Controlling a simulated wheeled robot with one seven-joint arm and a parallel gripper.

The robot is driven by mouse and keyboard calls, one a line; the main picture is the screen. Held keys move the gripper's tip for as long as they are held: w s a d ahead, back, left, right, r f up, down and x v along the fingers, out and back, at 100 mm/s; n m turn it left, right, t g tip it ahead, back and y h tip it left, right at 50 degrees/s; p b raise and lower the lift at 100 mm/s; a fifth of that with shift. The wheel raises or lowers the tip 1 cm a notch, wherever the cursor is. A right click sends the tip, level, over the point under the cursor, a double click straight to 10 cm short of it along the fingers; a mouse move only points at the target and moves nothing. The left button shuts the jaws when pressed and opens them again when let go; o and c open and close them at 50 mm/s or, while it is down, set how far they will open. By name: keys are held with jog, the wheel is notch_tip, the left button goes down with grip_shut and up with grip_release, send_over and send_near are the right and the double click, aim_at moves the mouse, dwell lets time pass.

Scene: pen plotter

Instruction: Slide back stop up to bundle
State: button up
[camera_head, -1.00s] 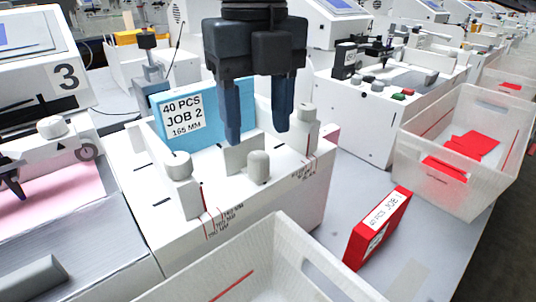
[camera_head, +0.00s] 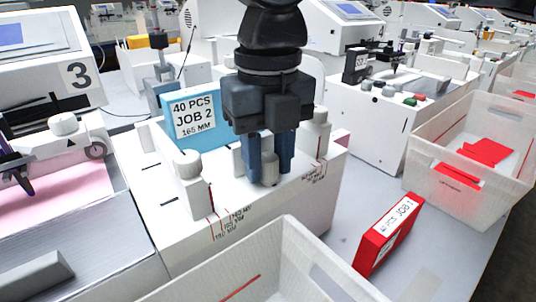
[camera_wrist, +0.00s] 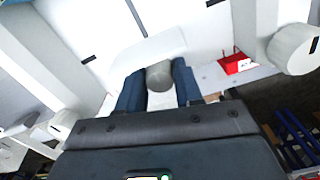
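The blue bundle (camera_head: 190,122), labelled "40 PCS JOB 2 165 MM", stands upright in the white jig (camera_head: 320,195) in the head view. The back stop (camera_head: 237,160) is a white plate with a grey knob (camera_head: 268,175), in front of the bundle and mostly hidden by my gripper. My gripper (camera_head: 269,172) points down with its blue fingers on both sides of the knob, closed onto it. The wrist view shows the knob (camera_wrist: 160,76) between the fingers, with the white plate (camera_wrist: 150,48) beyond it. The contact between plate and bundle is hidden.
Two more grey knobs (camera_head: 187,164) (camera_head: 319,117) stand at the jig's sides. Red marks with millimetre labels run along its front edge. An open white bin (camera_head: 285,250) is in front, a red JOB 1 bundle (camera_head: 388,235) at right, and another bin (camera_head: 425,150) beyond.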

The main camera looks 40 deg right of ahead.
grip_shut()
jog(key=shift+w+r+p, duration=0.1)
jog(key=shift+w+p, duration=0.2)
jog(key=w+p, duration=0.3)
jog(key=w, duration=0.2)
jog(key=shift+a+r, duration=0.1)
jog(key=shift+w, duration=0.6)
jog(key=shift+o, duration=2.3)
grip_release()
jog(key=shift+f, duration=0.2)
